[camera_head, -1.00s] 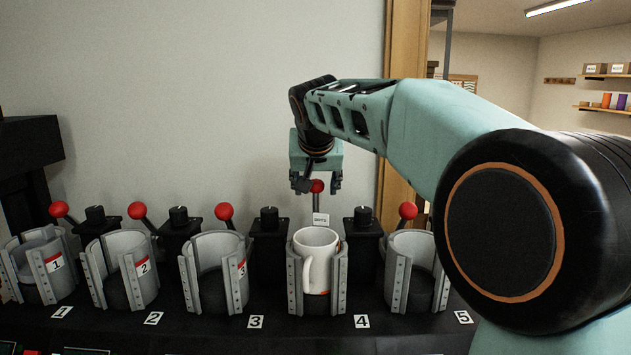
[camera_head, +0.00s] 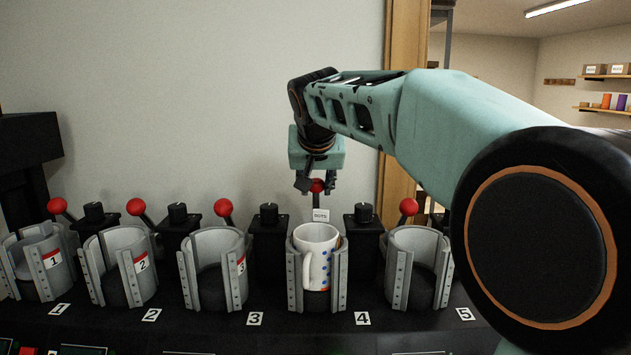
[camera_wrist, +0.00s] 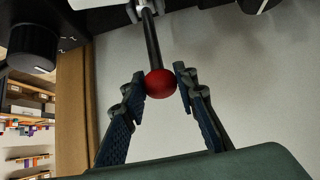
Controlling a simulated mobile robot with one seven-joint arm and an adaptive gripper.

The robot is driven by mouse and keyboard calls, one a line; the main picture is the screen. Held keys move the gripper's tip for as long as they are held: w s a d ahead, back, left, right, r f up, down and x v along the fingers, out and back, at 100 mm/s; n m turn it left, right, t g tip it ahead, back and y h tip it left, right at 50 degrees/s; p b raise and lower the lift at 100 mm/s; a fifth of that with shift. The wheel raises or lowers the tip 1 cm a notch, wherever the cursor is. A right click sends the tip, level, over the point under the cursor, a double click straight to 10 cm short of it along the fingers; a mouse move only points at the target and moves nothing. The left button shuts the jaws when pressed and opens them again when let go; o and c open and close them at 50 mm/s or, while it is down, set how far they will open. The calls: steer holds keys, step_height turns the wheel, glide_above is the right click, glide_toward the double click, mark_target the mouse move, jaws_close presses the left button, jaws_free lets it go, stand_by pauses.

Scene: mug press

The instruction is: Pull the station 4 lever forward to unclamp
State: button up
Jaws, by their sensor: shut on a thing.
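The station 4 lever has a red ball knob (camera_head: 317,185) behind the clamp, and its dark rod shows in the wrist view. My gripper (camera_head: 317,188) is at the knob with one finger on each side, closed on it; in the wrist view the red knob (camera_wrist: 160,84) sits between the fingertips. A white mug (camera_head: 313,240) with blue dots and an orange-red mark low down stands upright in the grey station 4 clamp (camera_head: 339,290), its handle to the left. The lever's base is hidden.
Stations 1, 2, 3 and 5 hold no mug. The red knobs of the neighbouring levers (camera_head: 223,207) and (camera_head: 408,206) stand either side, with black dial posts (camera_head: 269,235) between stations. A wooden post (camera_head: 392,180) rises behind my arm.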

steer(key=shift+s+f, duration=0.1)
steer(key=shift+s, duration=0.1)
steer(key=shift+s+f+b, duration=0.2)
steer(key=shift+s+b, duration=0.55)
steer(key=shift+s, duration=0.35)
steer(key=shift+r, duration=0.1)
steer(key=shift+s, duration=0.1)
